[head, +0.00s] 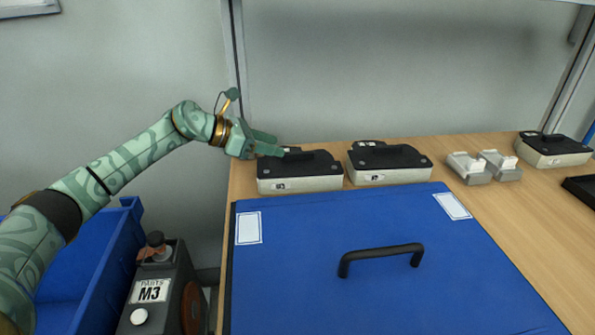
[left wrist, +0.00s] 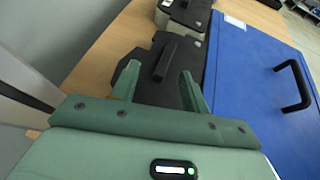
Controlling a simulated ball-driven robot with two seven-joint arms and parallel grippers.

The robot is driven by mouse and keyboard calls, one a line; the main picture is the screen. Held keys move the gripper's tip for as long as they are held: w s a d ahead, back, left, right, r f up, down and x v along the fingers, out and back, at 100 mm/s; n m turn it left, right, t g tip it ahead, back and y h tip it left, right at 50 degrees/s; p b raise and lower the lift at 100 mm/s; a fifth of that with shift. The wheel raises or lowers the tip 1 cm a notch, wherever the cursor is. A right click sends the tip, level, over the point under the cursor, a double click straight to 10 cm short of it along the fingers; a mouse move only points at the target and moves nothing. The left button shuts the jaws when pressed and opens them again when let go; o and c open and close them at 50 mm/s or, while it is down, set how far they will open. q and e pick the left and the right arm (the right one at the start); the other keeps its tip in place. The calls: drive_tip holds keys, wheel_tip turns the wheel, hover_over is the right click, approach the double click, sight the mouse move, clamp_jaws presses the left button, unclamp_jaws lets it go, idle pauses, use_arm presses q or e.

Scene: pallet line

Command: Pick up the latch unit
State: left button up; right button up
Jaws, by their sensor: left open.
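Several low beige units with black tops and a raised grip bar stand on the wooden table; I cannot tell by name which is the latch unit. Contact cannot be told. My right gripper is not in view.
A second unit (head: 390,176) stands close right of the first, a third (head: 552,152) far right. Two small grey fixtures (head: 468,170) lie between. A large blue lid (head: 300,285) with a black handle (head: 380,256) fills the front. A blue bin (head: 95,265) stands lower left.

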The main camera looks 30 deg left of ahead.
sight(295, 152)
use_arm(q)
drive_tip(key=b+x, duration=0.1)
drive_tip(key=x, duration=0.4)
drive_tip(key=shift+s+d+f+b, duration=0.15)
drive_tip(key=shift+d+b, duration=0.2)
clamp_jaws()
